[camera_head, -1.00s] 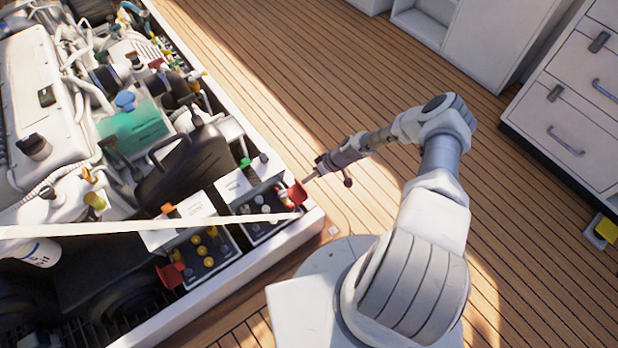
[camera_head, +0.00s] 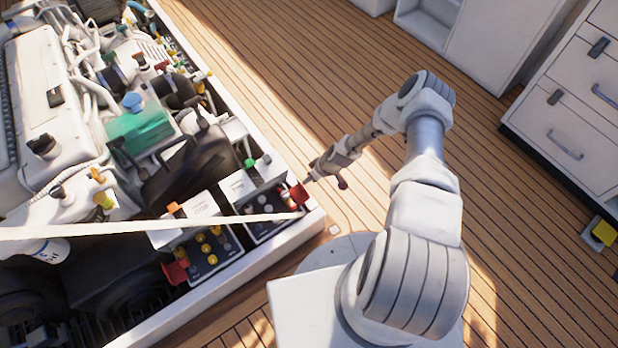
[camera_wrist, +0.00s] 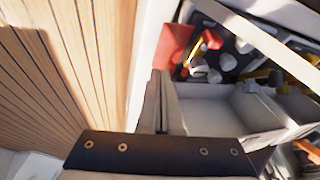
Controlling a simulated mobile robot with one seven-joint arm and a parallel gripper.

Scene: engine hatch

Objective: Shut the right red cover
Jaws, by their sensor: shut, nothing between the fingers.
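The right red cover (camera_head: 299,194) stands raised at the right edge of the right dark panel (camera_head: 265,208). In the wrist view the cover (camera_wrist: 176,46) is a red flap beside the panel's light knobs, just beyond my fingertips. My gripper (camera_head: 308,179) is shut and empty, with its tip close to the cover's upper right side. In the wrist view the shut fingers (camera_wrist: 162,76) point at the flap's lower edge. I cannot tell whether they touch it. A second red cover (camera_head: 175,272) stands at the left panel (camera_head: 212,250).
A long pale bar (camera_head: 150,225) crosses over both panels from the left. The white hatch rim (camera_head: 250,258) borders the panels. The engine (camera_head: 60,110) fills the hatch behind. Wooden floor (camera_head: 300,80) lies open to the right, with white drawers (camera_head: 570,120) beyond.

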